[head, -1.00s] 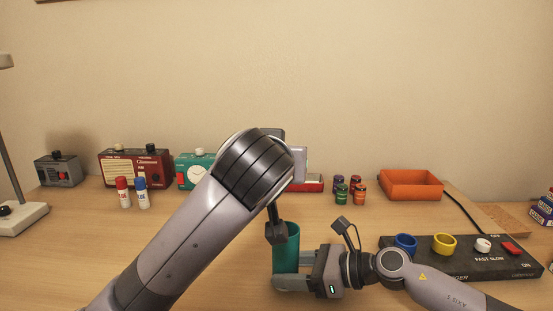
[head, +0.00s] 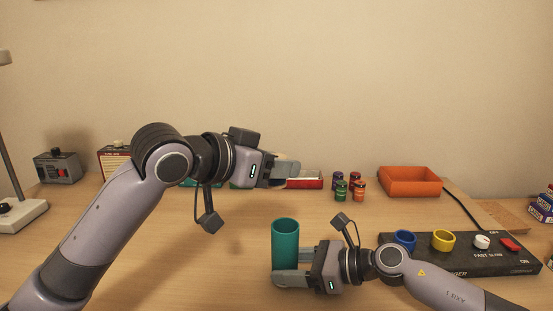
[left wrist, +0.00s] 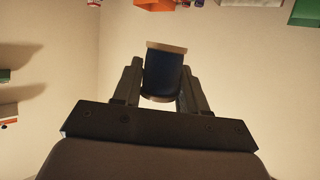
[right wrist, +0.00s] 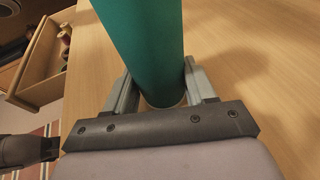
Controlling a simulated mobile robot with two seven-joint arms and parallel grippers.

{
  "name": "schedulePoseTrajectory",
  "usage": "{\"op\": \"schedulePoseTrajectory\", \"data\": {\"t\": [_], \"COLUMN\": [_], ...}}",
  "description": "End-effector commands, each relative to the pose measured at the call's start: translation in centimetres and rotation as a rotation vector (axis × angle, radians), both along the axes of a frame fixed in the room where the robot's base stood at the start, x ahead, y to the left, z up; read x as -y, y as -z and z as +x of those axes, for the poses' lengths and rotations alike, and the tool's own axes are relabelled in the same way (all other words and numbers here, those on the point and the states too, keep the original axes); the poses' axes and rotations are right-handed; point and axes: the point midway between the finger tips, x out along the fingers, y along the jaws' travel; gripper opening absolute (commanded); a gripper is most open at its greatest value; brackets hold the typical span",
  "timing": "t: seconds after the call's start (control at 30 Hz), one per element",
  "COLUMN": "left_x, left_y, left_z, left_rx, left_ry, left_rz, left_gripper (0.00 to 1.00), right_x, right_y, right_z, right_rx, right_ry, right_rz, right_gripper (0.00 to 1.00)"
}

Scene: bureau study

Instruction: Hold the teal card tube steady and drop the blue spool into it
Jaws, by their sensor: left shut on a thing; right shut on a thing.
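The teal card tube (head: 285,246) stands upright on the desk with its open end up. My right gripper (head: 292,281) is shut on its lower part from the right; the right wrist view also shows the tube (right wrist: 145,40) between the fingers. My left gripper (head: 286,174) is shut on the blue spool (left wrist: 165,75), which has pale rims. In the head view the fingers hide most of the spool; a pale rim (head: 288,157) shows above them. In that view the left gripper appears above the tube, apart from it; its exact depth is hard to tell.
A black switch box (head: 460,263) with blue and yellow rings lies to the right. Behind are an orange tray (head: 411,183) and several small jars (head: 341,188). A lamp (head: 18,212) stands at the left. An open drawer (right wrist: 40,65) shows in the right wrist view.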

Motion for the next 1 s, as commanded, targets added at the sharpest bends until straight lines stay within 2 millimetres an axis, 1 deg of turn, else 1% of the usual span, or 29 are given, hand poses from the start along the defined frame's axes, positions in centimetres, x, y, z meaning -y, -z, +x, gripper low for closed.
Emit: {"op": "schedulePoseTrajectory", "data": {"t": [0.03, 0.2, 0.4, 0.53, 0.77, 0.8, 0.87, 0.9, 1.0], "left_x": [0.0, -0.1, 0.0, 0.0, 0.0, 0.0, 0.0, 0.0, 0.0], "left_y": [0.7, 2.8, 4.5, 4.9, 5.0, 5.0, 5.0, 5.0, 5.0], "left_z": [0.0, 0.0, 0.0, 0.0, 0.0, 0.0, 0.0, 0.0, 0.0], "left_rx": [-0.003, -0.003, -0.002, 0.000, 0.000, 0.000, 0.000, 0.000, 0.000], "left_ry": [0.000, -0.002, -0.002, -0.002, -0.002, -0.002, -0.002, -0.002, -0.003], "left_rz": [0.002, 0.003, 0.002, 0.001, 0.001, 0.001, 0.001, 0.001, 0.001], "left_gripper": [0.08, 0.08, 0.08, 0.08, 0.08, 0.45, 0.65, 0.72, 0.72], "right_x": [0.0, 0.0, 0.0, 0.0, 0.0, 0.0, 0.0, 0.0, 0.0], "right_y": [0.0, 0.0, 0.0, 0.0, 0.0, 0.0, 0.0, 0.0, 0.0], "right_z": [0.0, 0.0, 0.0, 0.0, 0.0, 0.0, 0.0, 0.0, 0.0], "right_rx": [0.000, 0.000, 0.000, 0.000, 0.000, 0.000, 0.000, 0.000, 0.000], "right_ry": [0.000, 0.000, 0.000, 0.000, 0.000, 0.000, 0.000, 0.000, 0.000], "right_rz": [0.000, 0.000, 0.000, 0.000, 0.000, 0.000, 0.000, 0.000, 0.000], "right_gripper": [0.38, 0.38, 0.38, 0.38, 0.38, 0.38, 0.38, 0.38, 0.38]}}
